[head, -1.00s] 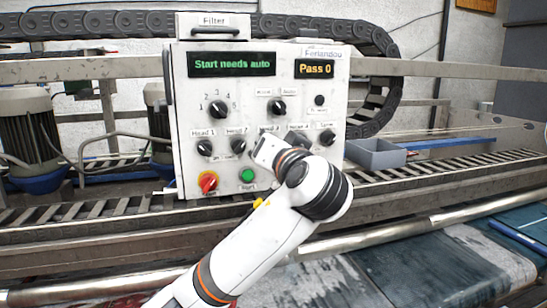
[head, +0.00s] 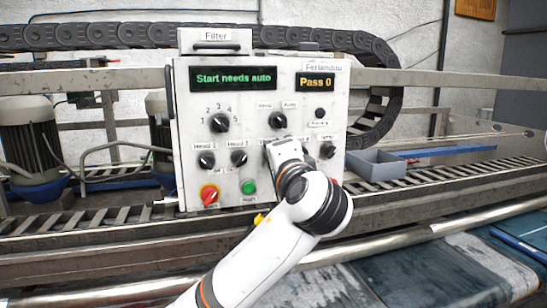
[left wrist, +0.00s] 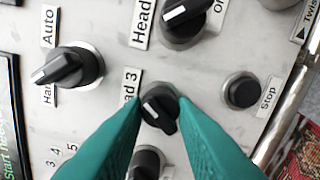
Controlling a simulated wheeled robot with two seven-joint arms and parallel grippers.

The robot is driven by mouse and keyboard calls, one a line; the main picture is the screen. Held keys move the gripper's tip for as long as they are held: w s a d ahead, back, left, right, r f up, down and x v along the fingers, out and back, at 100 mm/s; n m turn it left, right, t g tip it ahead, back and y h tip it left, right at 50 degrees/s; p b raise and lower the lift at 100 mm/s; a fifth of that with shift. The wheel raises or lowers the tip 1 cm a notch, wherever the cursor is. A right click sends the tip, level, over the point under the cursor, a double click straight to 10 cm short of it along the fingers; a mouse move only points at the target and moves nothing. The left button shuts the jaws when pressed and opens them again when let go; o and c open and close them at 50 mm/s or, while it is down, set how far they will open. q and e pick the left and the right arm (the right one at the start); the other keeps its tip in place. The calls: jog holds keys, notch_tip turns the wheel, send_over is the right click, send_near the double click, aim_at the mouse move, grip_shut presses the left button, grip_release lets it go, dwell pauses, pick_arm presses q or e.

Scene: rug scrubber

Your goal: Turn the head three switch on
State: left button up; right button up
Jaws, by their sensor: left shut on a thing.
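The head three switch (left wrist: 160,112) is a round black knob with a raised bar and a white mark, beside its partly covered "Head 3" label on the control panel (head: 183,115). In the left wrist view its bar slants from upper left to lower right. My left gripper (left wrist: 160,106) has its teal fingers shut on this knob, one on each side. In the head view my left gripper (head: 275,150) is against the panel's lower middle and hides the knob. My right gripper is not in view.
Neighbouring knobs are close: the Hand/Auto knob (left wrist: 65,68), another head knob (left wrist: 185,20) and a partly hidden knob (left wrist: 147,162). A black Stop button (left wrist: 243,90) is nearby. Green Start (head: 248,186) and a red-yellow knob (head: 209,194) sit lower left. The display (head: 233,78) reads "Start needs auto".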

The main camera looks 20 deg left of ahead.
pick_arm(q)
jog(key=shift+m, duration=0.4)
jog(key=o, duration=1)
jog(key=shift+d, duration=0.1)
jog(key=b+v, duration=0.5)
jog(key=v, duration=0.7)
